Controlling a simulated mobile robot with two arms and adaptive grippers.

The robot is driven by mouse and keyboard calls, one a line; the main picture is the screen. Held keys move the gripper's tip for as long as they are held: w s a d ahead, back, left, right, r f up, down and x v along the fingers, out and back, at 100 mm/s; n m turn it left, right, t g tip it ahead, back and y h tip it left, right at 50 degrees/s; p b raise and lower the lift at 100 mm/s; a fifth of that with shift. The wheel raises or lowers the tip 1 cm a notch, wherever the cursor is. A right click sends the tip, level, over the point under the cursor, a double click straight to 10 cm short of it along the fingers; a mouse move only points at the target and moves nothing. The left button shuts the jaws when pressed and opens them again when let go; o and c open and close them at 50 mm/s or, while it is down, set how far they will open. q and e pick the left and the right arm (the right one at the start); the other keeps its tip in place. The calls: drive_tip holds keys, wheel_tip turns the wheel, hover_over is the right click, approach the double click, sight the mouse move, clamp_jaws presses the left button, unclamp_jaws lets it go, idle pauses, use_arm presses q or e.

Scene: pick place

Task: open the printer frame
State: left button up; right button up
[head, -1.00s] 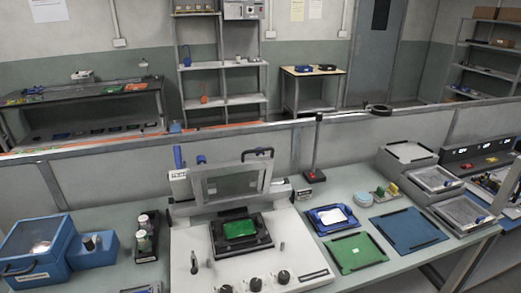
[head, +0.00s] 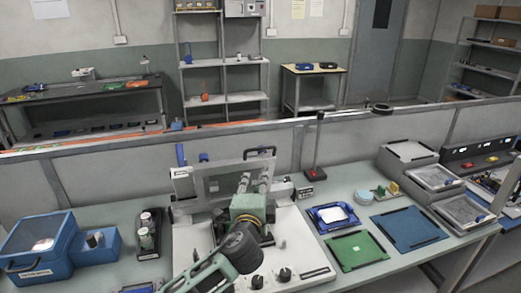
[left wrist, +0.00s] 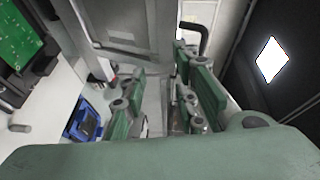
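The printer (head: 290,250) is a white bench unit at the centre of the table. Its grey printer frame (head: 199,188), with a clear pane, stands raised and tilted at the back, and a black handle (head: 262,151) shows above its top right. My left gripper (head: 258,182) is in front of the frame's right part and hides some of it. In the left wrist view its green fingers (left wrist: 163,100) are apart, with a grey upright part of the frame (left wrist: 160,40) seen between and beyond them; contact cannot be told. My right gripper is not in view.
A green circuit board (left wrist: 22,35) lies on the printer bed, hidden by my arm in the head view. A blue tray (head: 335,217), green mat (head: 361,250) and blue mat (head: 408,230) lie right. A blue box (head: 35,250) and bottle holder (head: 150,235) stand left.

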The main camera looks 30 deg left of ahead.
sight(260, 149)
use_arm(q)
drive_tip(key=shift+m+t+y, duration=0.3)
drive_tip(key=shift+m+t, duration=0.6)
drive_tip(key=w+a+r, duration=0.1)
drive_tip(key=w+r, duration=0.1)
drive_tip(key=w, duration=0.1)
drive_tip(key=w+a+r+p, duration=0.1)
drive_tip(key=w+a+r, duration=0.1)
drive_tip(key=w, duration=0.1)
drive_tip(key=w+a+r+p, duration=0.1)
drive_tip(key=w+a+r, duration=0.1)
drive_tip(key=w, duration=0.1)
drive_tip(key=shift+w, duration=0.3)
drive_tip(key=shift+c, duration=0.7)
clamp_jaws()
drive_tip(key=shift+f, duration=0.1)
